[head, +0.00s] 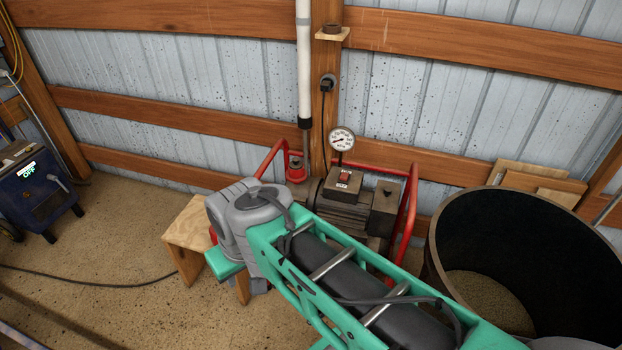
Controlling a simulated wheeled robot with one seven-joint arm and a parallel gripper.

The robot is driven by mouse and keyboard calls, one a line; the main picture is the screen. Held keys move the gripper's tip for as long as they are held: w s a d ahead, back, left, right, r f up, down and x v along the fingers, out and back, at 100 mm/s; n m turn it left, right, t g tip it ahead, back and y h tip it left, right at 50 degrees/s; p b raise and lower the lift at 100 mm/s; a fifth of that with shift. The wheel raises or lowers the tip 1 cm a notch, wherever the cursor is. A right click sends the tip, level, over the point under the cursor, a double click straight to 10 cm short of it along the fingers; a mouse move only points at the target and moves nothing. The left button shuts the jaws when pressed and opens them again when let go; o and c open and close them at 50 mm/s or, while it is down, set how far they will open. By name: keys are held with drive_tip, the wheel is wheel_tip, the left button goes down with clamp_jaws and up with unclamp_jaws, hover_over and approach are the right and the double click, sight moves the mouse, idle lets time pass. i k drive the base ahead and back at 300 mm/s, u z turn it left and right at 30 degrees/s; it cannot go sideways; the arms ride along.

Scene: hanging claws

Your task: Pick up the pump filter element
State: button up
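A pump (345,205) with a dark motor, a red switch and a round white gauge (341,139) stands against the wall in a red tube frame (411,205). I cannot clearly identify the filter element. A small brown round piece (332,29) sits on a little wooden shelf (332,36) on the post, and a small red fitting (296,168) is at the pump's left; I cannot tell if either is it. My teal and grey arm crosses the lower middle and hides part of the pump. My gripper does not show.
A wooden stool (190,237) stands left of my arm. A big black barrel (533,245) fills the right side, with wooden boards (541,182) behind it. A blue machine (37,189) is at the left, and a cable (90,283) crosses the open floor.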

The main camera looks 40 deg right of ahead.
sight(295, 165)
drive_tip(key=z, duration=1.3)
drive_tip(key=i, duration=0.7)
drive_tip(key=u, duration=2.2)
drive_tip(key=i, duration=0.5)
drive_tip(key=z, duration=0.05)
